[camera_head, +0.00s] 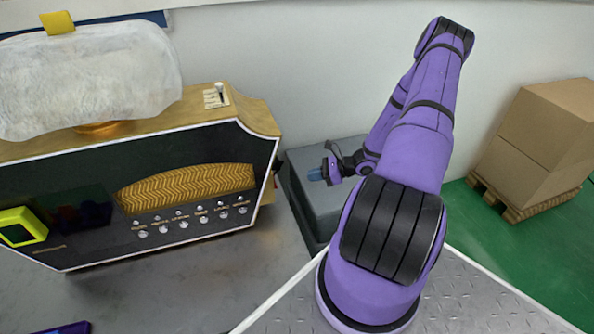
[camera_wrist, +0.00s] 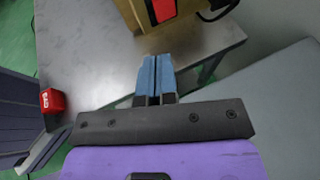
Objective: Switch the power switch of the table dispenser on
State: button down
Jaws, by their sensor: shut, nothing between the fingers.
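The table dispenser (camera_head: 150,190) is a wooden box with a black front panel, standing on the grey table at left in the head view. In the wrist view, part of its wooden side (camera_wrist: 130,14) shows at the top, with a red rocker switch (camera_wrist: 163,9) in a black frame, cut off by the picture edge. Its on or off state cannot be told. My gripper (camera_head: 316,174) is to the right of the dispenser, apart from it. In the wrist view, its blue fingertips (camera_wrist: 155,62) are together and empty, below the switch in the picture.
The metal table (camera_head: 220,285) has free room in front of the dispenser. A red box (camera_wrist: 52,100) sits at left in the wrist view. A grey box (camera_head: 320,165) stands behind my gripper. Cardboard boxes (camera_head: 545,125) stand on a pallet at right.

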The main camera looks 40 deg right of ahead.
jog(key=x, duration=1)
jog(key=shift+w+d+f+m, duration=0.15)
jog(key=shift+d+f+m, duration=0.15)
jog(key=shift+d+f, duration=0.05)
jog(key=shift+w+a+f+t, duration=0.15)
jog(key=shift+w+a+f, duration=0.05)
jog(key=shift+w+a, duration=0.2)
jog(key=shift+w+a+f+t, duration=0.2)
jog(key=shift+w+a, duration=0.1)
jog(key=shift+w, duration=0.15)
dwell(2.5)
jog(key=v, duration=0.9)
dwell(0.7)
jog(key=shift+r, duration=0.1)
dwell(0.4)
